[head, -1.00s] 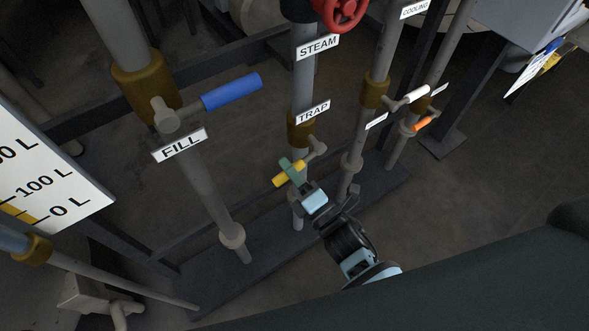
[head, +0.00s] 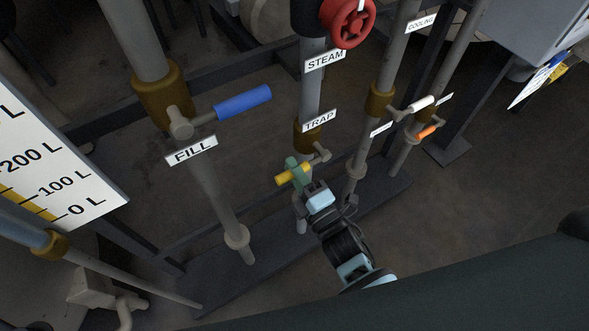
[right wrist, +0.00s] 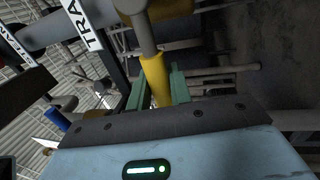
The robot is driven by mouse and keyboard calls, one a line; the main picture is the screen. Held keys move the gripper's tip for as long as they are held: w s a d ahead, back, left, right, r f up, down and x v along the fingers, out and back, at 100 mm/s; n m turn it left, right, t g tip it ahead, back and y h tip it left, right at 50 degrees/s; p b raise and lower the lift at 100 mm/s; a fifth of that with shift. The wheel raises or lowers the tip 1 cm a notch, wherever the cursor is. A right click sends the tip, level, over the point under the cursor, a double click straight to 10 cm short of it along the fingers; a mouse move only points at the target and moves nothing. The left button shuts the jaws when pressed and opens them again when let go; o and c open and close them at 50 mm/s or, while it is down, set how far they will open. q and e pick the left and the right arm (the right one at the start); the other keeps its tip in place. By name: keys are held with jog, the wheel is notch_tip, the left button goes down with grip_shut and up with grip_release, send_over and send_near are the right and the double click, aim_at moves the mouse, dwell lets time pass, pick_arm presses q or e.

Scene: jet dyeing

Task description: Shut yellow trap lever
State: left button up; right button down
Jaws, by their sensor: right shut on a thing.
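The yellow trap lever (head: 291,175) sticks out sideways to the left from the valve on the pipe under the TRAP label (head: 319,121). Its grey stem side is at the right, near the pipe. My right gripper (head: 299,175) has its green fingers around the yellow handle and is shut on it. In the right wrist view the yellow lever (right wrist: 156,80) stands between the two green fingers (right wrist: 157,92). The fingers hide part of the handle. My left gripper is in neither view.
The blue FILL lever (head: 243,101) is on the pipe to the left. The red STEAM handwheel (head: 348,22) is above the trap valve. White (head: 420,104) and orange (head: 428,132) levers are to the right. A dark base beam (head: 235,262) runs below the pipes.

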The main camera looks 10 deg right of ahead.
jog(key=shift+r, duration=0.15)
jog(key=c, duration=1.3)
grip_release()
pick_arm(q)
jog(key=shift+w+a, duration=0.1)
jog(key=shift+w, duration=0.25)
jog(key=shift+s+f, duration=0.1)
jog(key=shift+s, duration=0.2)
pick_arm(e)
jog(key=shift+v, duration=3.95)
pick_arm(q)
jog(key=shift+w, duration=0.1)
